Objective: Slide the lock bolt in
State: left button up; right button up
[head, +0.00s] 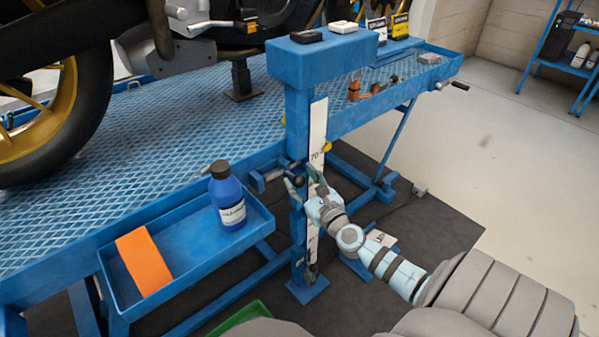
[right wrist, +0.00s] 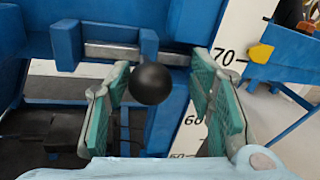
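The lock bolt shows in the right wrist view as a round black knob (right wrist: 151,83) in front of a grey metal rod (right wrist: 110,50). The rod lies horizontally across blue brackets beside the blue post. My right gripper (right wrist: 160,78) is open, with one green-padded finger on each side of the knob. Gaps show between the knob and both pads. In the head view my right gripper (head: 303,186) is at the post (head: 298,125), below the blue box on top, and mostly hides the bolt. My left gripper is not in view.
A white scale (head: 318,130) with numbers runs down the post. A blue tray (head: 180,245) at left holds a blue bottle (head: 227,198) and an orange cloth (head: 144,262). The lift platform with a motorcycle is behind. Open floor lies at right.

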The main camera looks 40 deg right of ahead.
jog(key=shift+a, duration=0.2)
jog(key=shift+s, duration=0.2)
jog(key=v, duration=1.1)
jog(key=shift+s, duration=0.25)
